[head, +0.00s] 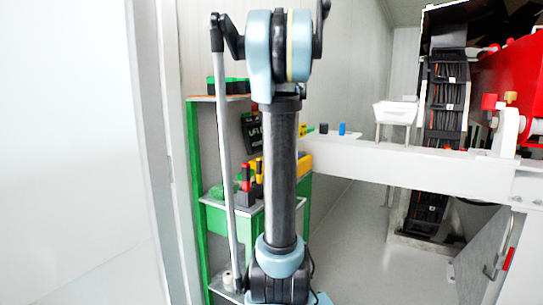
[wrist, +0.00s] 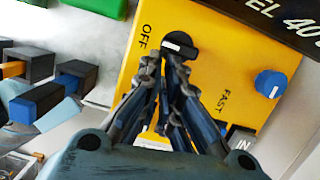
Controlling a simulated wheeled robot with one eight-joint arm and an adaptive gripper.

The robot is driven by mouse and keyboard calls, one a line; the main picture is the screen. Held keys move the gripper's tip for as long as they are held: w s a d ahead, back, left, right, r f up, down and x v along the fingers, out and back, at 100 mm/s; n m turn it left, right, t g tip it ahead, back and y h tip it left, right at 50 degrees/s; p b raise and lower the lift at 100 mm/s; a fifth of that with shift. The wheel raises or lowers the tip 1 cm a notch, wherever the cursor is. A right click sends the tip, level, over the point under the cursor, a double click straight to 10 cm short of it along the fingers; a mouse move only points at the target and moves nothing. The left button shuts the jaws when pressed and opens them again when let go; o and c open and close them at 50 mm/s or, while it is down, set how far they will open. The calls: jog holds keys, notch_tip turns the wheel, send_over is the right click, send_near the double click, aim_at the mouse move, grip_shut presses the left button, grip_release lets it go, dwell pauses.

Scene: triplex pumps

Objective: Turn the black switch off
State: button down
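The black switch (wrist: 179,44) is a round knob with a white mark, on a yellow panel (wrist: 215,40) in the wrist view. "OFF" is printed to its left and "FAST" lower right. My gripper (wrist: 163,64) points at the panel, its fingertips drawn close together just below the knob in the picture. Nothing shows between the fingers, and I cannot tell whether the tips touch the knob. In the head view a yellow box (head: 305,163) shows partly behind my arm; the switch and gripper cannot be made out there.
A blue knob (wrist: 271,83) sits right of the switch on the panel. Blue and black blocks (wrist: 36,101) lie at left. In the head view, a green shelf (head: 195,190) stands left of my arm, and a white beam (head: 400,168) runs right.

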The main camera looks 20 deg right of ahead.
jog(key=shift+w+a, duration=0.25)
jog(key=shift+a, duration=0.05)
